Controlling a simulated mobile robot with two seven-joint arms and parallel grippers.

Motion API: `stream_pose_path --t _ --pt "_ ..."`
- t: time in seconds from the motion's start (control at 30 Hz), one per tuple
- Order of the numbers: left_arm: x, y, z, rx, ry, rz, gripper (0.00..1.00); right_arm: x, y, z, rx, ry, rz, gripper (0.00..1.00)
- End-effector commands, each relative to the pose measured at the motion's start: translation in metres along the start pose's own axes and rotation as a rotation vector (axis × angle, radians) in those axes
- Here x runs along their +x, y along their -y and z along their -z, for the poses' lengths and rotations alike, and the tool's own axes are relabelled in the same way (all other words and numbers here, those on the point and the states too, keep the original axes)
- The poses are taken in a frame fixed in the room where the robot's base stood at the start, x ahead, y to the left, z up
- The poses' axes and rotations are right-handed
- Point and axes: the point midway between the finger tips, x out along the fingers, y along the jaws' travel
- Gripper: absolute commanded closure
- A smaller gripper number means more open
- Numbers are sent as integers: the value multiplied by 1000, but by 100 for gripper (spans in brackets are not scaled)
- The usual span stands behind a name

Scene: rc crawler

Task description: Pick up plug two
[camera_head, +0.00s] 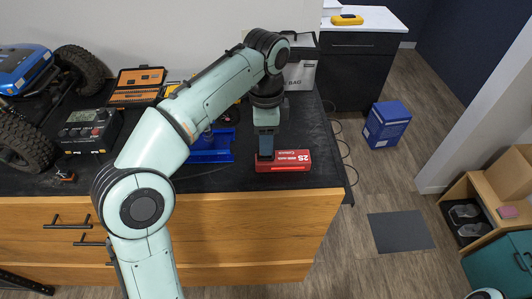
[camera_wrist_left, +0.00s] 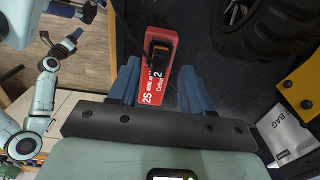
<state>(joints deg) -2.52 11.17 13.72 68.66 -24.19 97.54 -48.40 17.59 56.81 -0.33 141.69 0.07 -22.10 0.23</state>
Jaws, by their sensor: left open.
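A red battery pack (camera_head: 293,161) with white "2S" lettering lies on the dark bench top near its front right corner. In the left wrist view the pack (camera_wrist_left: 152,88) carries the number 2. My left gripper (camera_head: 265,154) points down over the pack's left end. In the wrist view its blue fingers (camera_wrist_left: 160,92) are apart, one on each side of the pack, holding nothing. What seems to be my right gripper (camera_wrist_left: 62,46) is small; its jaws are unclear.
A black charger (camera_head: 88,130), blue tray (camera_head: 210,148) and orange tool case (camera_head: 137,86) stand left of the pack. The blue crawler (camera_head: 25,68) with big tyres is at far left. A grey bag (camera_head: 301,65) stands behind. The bench edge is close in front.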

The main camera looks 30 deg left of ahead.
Motion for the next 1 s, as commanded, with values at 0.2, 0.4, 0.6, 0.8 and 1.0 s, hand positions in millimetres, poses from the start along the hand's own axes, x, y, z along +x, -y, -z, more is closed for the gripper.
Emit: stream_pose_path --t 0.2,0.4,0.6,0.8,1.0 --pt "20 -1 0 -1 -2 0 51 10 -5 -4 3 7 -2 44" --pt "19 0 0 -1 -3 1 51 9 -5 -4 2 6 -2 44" --pt "19 0 0 -1 -2 0 100 9 -5 -4 2 6 -2 44" --pt "19 0 0 -1 -2 0 100 9 -5 -4 2 6 -2 44" --pt "5 0 1 0 -3 2 100 2 -1 -1 1 2 -1 44"
